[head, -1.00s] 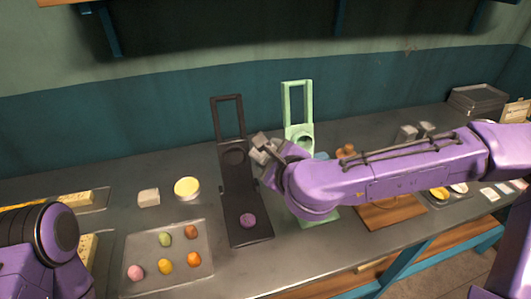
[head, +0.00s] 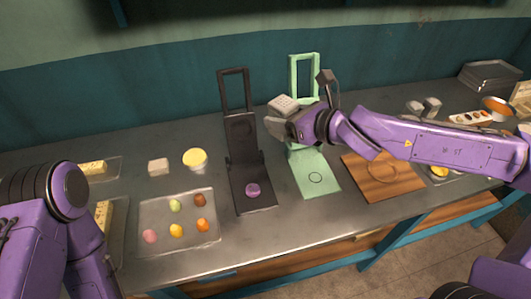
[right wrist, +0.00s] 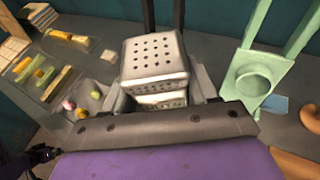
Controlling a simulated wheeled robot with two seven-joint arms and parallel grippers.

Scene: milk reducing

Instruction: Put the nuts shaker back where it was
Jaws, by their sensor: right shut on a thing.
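My right gripper (head: 284,120) is shut on a white shaker (head: 285,104) with a perforated top, which I take to be the nuts shaker. It is held above the counter, between the upper parts of the black stand (head: 240,160) and the green stand (head: 316,178). In the right wrist view the shaker (right wrist: 155,62) sits between the fingers, its holed face toward the camera; lettering on its lower part is too small to read. My left arm shows at the left edge of the head view, but its gripper is not visible.
Two similar small grey-white containers (head: 432,106) stand at the right, behind my right forearm. A wooden board (head: 385,190) lies right of the green stand. A tray (head: 150,213) with several coloured pieces, a yellow-topped round item (head: 195,158) and a white block (head: 158,167) are left.

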